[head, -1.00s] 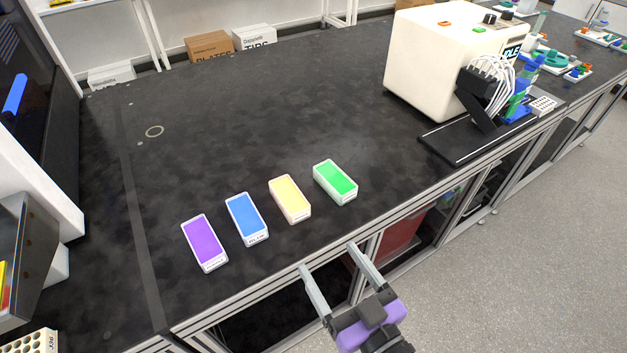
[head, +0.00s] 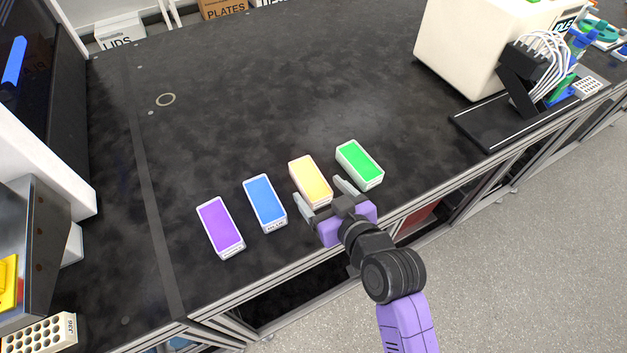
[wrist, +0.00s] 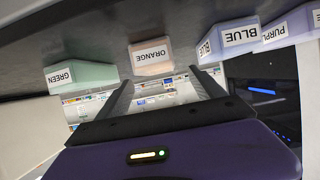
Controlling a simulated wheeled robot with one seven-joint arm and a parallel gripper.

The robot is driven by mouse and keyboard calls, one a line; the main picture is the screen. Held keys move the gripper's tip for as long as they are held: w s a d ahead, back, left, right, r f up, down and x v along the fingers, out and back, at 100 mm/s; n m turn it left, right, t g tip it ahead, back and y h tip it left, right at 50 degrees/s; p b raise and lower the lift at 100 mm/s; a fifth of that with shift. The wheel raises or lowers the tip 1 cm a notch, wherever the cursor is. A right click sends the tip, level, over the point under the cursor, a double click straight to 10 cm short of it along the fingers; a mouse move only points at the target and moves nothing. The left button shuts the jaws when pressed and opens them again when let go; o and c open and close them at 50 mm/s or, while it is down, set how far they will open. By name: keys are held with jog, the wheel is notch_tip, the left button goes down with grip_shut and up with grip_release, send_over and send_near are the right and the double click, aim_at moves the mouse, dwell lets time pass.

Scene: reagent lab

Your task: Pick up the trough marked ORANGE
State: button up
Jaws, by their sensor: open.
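The trough marked ORANGE (head: 310,178) is a pale box with a yellow-orange top in the head view, standing on the black bench. In the wrist view its label reads ORANGE on the orange trough's near end (wrist: 151,54), and the picture is upside down. My gripper (head: 318,190) is open at the near end of this trough, one finger on each side in the head view. The wrist view shows the open fingers (wrist: 162,80) reaching toward the labelled end, with nothing between them. I cannot tell whether a finger touches the trough.
The green trough (head: 360,164) stands close on the right. The blue trough (head: 265,202) and purple trough (head: 220,227) stand on the left. A white machine (head: 470,45) is at the back right. The bench (head: 240,100) behind the troughs is clear.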

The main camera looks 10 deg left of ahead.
aim_at(310, 186)
jog(key=shift+p+x, duration=0.4)
jog(key=shift+x, duration=2.9)
jog(key=shift+w+d, duration=0.1)
jog(key=shift+r, duration=0.1)
jog(key=c, duration=1.6)
